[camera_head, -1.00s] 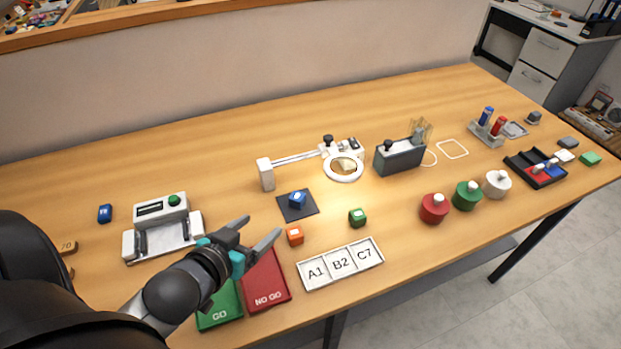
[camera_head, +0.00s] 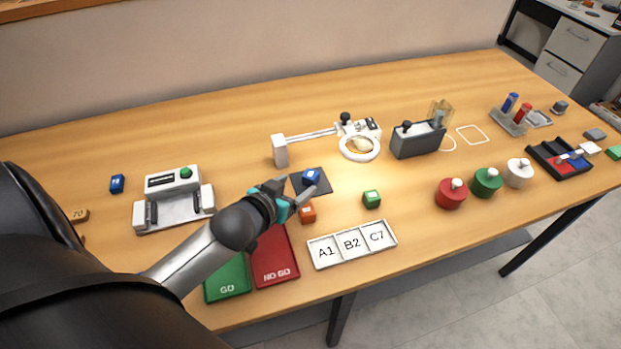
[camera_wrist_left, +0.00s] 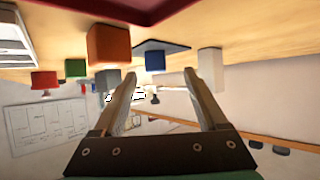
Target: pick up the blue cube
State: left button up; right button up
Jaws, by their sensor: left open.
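A blue cube (camera_head: 311,177) with a pale label sits on a dark square pad (camera_head: 325,186) in the middle of the table. In the left wrist view, which is upside down, the blue cube (camera_wrist_left: 155,61) appears just beyond the fingertips, between their lines. My left gripper (camera_head: 297,191) is open and empty, close to the cube on its near left side, partly covering the pad. Its two spread fingers also show in the left wrist view (camera_wrist_left: 159,77). A second blue block (camera_head: 117,183) lies far left. My right gripper is not in view.
An orange cube (camera_head: 308,215) stands just in front of the pad, close to my left gripper. A green cube (camera_head: 371,199) is to the right. A white ring magnifier (camera_head: 359,148) stands behind. Red NO GO (camera_head: 274,262) and green GO (camera_head: 228,280) plates lie below my arm.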

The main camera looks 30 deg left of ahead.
aim_at(308, 181)
pick_arm(q)
jog(key=x, duration=0.1)
jog(key=b+x, duration=0.1)
jog(key=x, duration=0.1)
jog(key=shift+w+d+f, duration=0.2)
jog(key=shift+d+f, duration=0.05)
jog(key=shift+d, duration=0.1)
jog(key=shift+w+f, duration=0.35)
jog(key=shift+w, duration=0.25)
grip_shut()
